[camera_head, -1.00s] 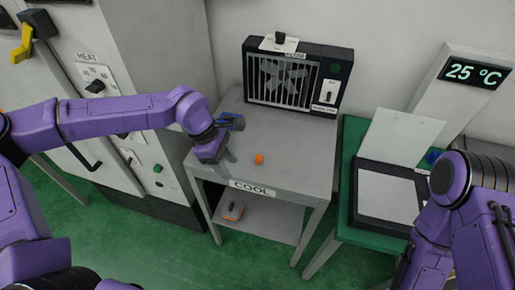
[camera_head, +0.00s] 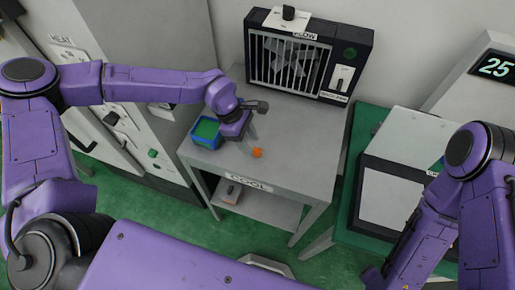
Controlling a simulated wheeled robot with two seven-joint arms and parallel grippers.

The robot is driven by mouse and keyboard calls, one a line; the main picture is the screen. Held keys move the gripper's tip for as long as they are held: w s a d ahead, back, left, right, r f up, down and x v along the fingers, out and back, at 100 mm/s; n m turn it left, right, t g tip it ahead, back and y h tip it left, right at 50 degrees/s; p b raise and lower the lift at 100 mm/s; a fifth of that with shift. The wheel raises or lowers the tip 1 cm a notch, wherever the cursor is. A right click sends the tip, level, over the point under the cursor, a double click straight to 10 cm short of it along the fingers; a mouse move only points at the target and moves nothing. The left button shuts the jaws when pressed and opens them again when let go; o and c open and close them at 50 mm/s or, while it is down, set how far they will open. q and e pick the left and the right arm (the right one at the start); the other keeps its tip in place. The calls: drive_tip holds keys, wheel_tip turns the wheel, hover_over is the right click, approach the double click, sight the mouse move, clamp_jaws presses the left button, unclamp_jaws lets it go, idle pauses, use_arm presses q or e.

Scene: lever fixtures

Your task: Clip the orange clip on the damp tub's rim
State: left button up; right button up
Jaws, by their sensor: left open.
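The orange clip (camera_head: 257,153) lies on the grey table marked COOL, near its front edge. A blue tub with a green inside (camera_head: 206,130) stands on the same table, at its left side. I cannot tell from this view whether it is damp. My left gripper (camera_head: 250,140) is open, just behind and left of the clip and right of the tub. Its fingers point down toward the clip, and nothing shows between them. My right arm is at the right, but its gripper is outside the picture.
The COOL table (camera_head: 300,130) has free room right of the clip. A barred fan box (camera_head: 290,66) stands at its back. A box with orange (camera_head: 230,192) sits on the lower shelf. A heat cabinet (camera_head: 150,120) is at the left, and a green table (camera_head: 358,140) at the right.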

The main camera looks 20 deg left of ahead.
sight(257, 149)
use_arm(q)
drive_tip(key=x, duration=0.2)
drive_tip(key=p+x, duration=0.1)
drive_tip(key=x, duration=0.1)
drive_tip(key=shift+w+d, duration=0.2)
drive_tip(key=shift+w, duration=0.1)
clamp_jaws()
drive_tip(key=shift+r, duration=0.1)
